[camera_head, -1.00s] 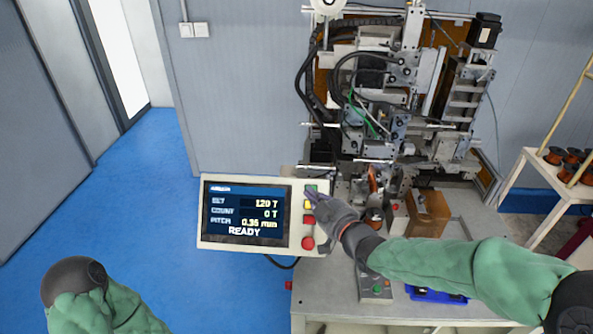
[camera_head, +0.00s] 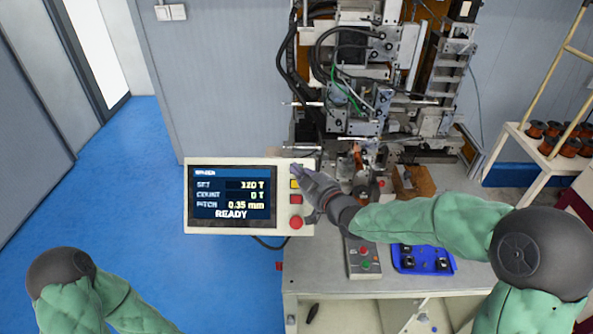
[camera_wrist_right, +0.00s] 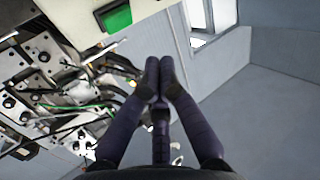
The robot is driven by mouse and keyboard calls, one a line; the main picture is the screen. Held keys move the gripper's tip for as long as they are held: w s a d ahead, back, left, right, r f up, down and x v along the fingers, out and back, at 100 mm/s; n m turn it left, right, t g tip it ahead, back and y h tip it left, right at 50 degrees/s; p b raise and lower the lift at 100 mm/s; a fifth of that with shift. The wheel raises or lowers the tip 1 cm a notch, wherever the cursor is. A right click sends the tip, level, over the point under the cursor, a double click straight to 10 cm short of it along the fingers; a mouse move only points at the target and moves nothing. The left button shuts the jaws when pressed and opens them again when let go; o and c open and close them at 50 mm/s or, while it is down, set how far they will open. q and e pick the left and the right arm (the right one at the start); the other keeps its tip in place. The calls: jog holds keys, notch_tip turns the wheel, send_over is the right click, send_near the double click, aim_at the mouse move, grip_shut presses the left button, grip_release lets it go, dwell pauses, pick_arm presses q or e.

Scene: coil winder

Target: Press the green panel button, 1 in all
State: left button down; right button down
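The control panel (camera_head: 249,163) is a pale box with a lit screen (camera_head: 232,192) reading READY, set 120 T, count 0 T. A column of buttons runs down its right side. The green button (camera_wrist_right: 118,17) shows clearly at the top of the right wrist view; in the head view my fingertips cover most or all of it. My right gripper (camera_head: 297,171) is at the panel's upper right corner. In the right wrist view its fingertips (camera_wrist_right: 157,72) meet with nothing between them, below and right of the green button and apart from it in the picture. My left gripper is out of view.
A yellow button (camera_head: 294,184), a red one (camera_head: 295,199) and a red round knob (camera_head: 296,222) sit below. The winding machine (camera_head: 375,75) stands behind. A small button box (camera_head: 363,259) and a blue tray (camera_head: 424,260) lie on the bench.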

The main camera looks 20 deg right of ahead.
jog(key=shift+w+d+f+b, duration=0.2)
jog(key=shift+w+f+b, duration=0.3)
jog(key=shift+w+f, duration=0.1)
jog(key=shift+w+d+f+b, duration=0.15)
jog(key=shift+w+f+b, duration=0.35)
jog(key=shift+w+f, duration=0.1)
jog(key=shift+w, duration=0.2)
jog(key=shift+f, duration=0.1)
dwell(0.4)
jog(key=shift+w+d+f+b, duration=0.15)
jog(key=shift+w+f+b, duration=0.1)
jog(key=shift+b, duration=0.45)
